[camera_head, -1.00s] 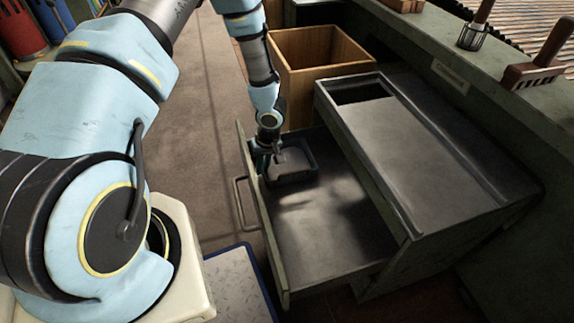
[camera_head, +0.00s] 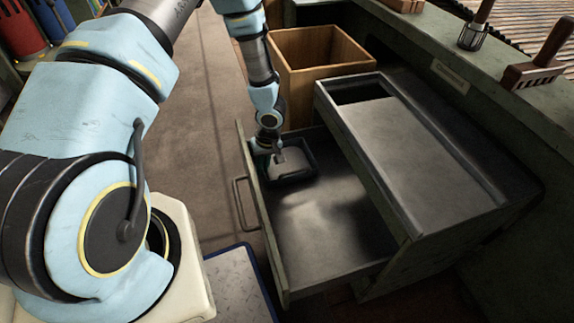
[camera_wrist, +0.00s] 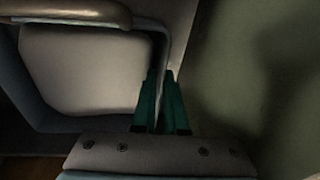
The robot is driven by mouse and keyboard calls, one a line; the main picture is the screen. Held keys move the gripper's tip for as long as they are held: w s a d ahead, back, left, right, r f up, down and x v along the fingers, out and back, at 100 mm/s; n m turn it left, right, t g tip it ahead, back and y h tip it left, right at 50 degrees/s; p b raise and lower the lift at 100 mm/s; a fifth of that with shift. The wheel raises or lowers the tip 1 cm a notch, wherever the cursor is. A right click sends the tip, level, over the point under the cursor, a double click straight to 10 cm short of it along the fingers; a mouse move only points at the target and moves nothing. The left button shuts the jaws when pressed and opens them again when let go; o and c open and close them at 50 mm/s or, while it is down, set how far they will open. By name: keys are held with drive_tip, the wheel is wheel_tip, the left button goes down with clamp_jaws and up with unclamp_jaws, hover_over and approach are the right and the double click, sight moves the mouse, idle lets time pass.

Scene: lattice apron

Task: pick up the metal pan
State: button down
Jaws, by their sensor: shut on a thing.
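The metal pan (camera_head: 289,164) is a small dark rectangular tray with raised rims and a lighter floor. It is at the far left corner of the open drawer (camera_head: 325,222). My gripper (camera_head: 278,157) reaches down at the pan's left side, beside the drawer front. In the wrist view the pan (camera_wrist: 85,75) fills the left half. My gripper's green fingers (camera_wrist: 162,100) are close together, shut on the pan's rim. I cannot tell whether the pan touches the drawer floor.
The drawer front (camera_head: 262,215) with its handle stands close to my gripper's left. A wooden bin (camera_head: 318,55) is just behind the drawer. The cabinet top (camera_head: 415,150) overhangs to the right. The rest of the drawer floor is bare.

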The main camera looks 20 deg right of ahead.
drive_tip(key=shift+w+r, duration=0.1)
drive_tip(key=shift+r, duration=0.05)
wheel_tip(320, 180, up, 28)
drive_tip(key=p, duration=1)
drive_tip(key=shift+p, duration=0.35)
idle(1.2)
